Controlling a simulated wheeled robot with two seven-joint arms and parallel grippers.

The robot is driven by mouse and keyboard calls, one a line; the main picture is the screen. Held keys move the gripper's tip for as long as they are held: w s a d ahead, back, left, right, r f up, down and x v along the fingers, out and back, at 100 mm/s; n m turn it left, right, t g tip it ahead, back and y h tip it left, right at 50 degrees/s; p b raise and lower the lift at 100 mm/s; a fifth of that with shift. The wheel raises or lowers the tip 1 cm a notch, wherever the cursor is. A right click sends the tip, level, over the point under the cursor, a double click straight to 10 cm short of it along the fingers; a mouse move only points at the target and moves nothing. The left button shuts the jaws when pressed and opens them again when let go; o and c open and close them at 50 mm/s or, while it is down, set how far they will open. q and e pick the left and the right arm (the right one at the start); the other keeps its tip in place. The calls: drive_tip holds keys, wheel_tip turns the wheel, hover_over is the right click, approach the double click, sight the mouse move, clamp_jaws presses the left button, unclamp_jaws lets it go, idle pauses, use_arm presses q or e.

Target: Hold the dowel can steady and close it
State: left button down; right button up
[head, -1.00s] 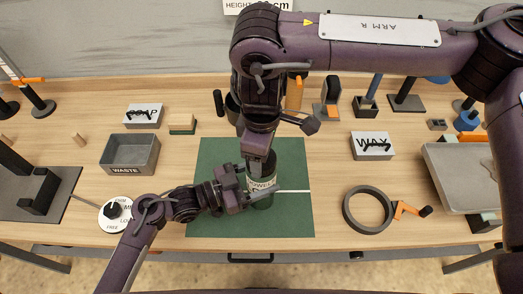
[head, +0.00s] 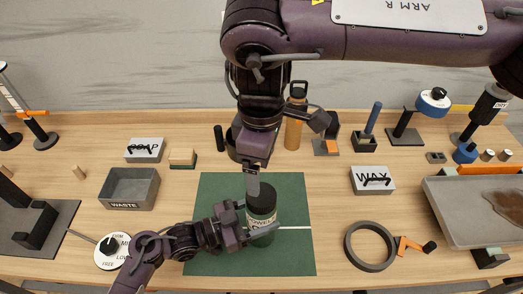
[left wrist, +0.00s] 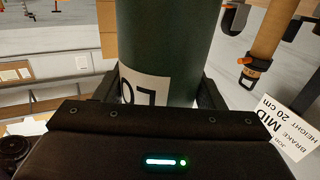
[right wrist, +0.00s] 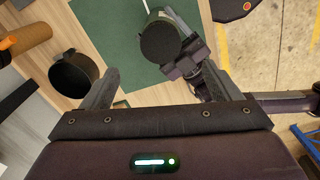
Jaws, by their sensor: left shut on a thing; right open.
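The dowel can (head: 263,206) is a dark green cylinder with a white label. It stands upright on the green mat (head: 290,262). My left gripper (head: 254,221) is shut around its side; the left wrist view shows the can (left wrist: 165,45) between both fingers. My right gripper (head: 252,182) is open and empty, pointing down above and slightly behind the can. In the right wrist view the can's top is a dark round face (right wrist: 160,39), beyond the spread fingers and apart from them. I cannot tell whether this face is a lid or the open mouth.
A dark open cup (head: 232,147) and an orange bottle (head: 294,127) stand behind the mat. The waste bin (head: 128,203) is on the left. A dark ring (head: 350,252) and the wax box (head: 367,177) are on the right. The mat's right part is clear.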

wheel_tip(320, 180, up, 3)
drive_tip(key=shift+f, duration=0.15)
use_arm(q)
drive_tip(key=shift+c, duration=1.3)
unclamp_jaws()
drive_tip(key=b+v, duration=0.1)
drive_tip(key=v, duration=0.6)
drive_tip(key=shift+a+b, duration=0.4)
use_arm(e)
drive_tip(key=shift+f, duration=0.9)
